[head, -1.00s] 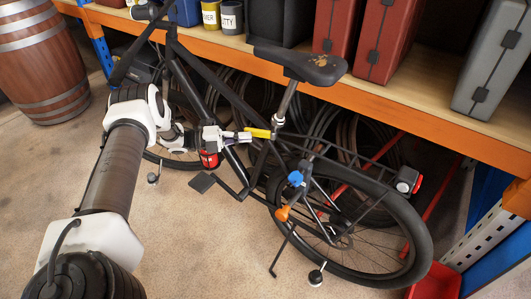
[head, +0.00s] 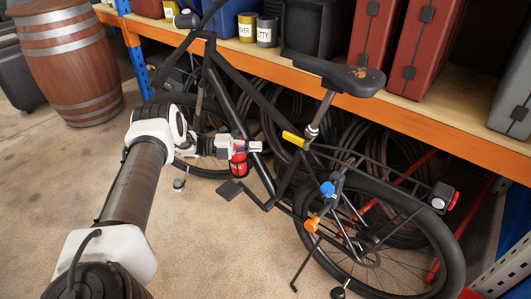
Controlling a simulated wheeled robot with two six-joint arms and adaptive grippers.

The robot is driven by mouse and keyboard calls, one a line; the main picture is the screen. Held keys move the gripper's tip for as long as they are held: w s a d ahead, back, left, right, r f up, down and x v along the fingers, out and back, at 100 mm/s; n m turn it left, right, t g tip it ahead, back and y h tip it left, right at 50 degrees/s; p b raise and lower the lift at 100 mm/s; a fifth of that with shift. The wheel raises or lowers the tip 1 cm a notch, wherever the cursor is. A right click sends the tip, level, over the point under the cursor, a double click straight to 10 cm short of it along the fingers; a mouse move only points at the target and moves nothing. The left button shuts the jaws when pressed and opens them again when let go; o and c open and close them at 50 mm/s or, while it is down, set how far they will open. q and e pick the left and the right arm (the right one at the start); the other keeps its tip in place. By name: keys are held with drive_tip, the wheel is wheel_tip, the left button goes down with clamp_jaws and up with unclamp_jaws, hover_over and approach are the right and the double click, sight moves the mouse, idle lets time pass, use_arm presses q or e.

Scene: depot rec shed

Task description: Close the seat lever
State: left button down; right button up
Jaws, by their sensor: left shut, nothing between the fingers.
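The seat lever (head: 293,139) is a short yellow bar at the clamp on the black bike's seat post, below the saddle (head: 340,77). It points left from the clamp, lying close to the frame; I cannot tell whether it is fully closed. My left gripper (head: 257,147) is shut and empty. Its fingertips are left of the lever and slightly lower in the picture, with a gap between them. The red bottle (head: 239,164) on the bike frame shows just below the gripper. My right gripper is not in view.
The bike (head: 272,112) stands before an orange-edged shelf (head: 420,122) holding cases and tins. Blue (head: 327,188) and orange (head: 312,224) parts sit near the rear wheel. A wooden barrel (head: 68,62) is at the left. The floor (head: 215,250) in front is clear.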

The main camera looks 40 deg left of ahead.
use_arm(q)
drive_tip(key=a, duration=0.1)
drive_tip(key=s+a, duration=0.1)
drive_tip(key=a, duration=0.2)
drive_tip(key=shift+s+r+b, duration=0.1)
drive_tip(key=shift+s+b, duration=0.15)
drive_tip(key=shift+b, duration=0.05)
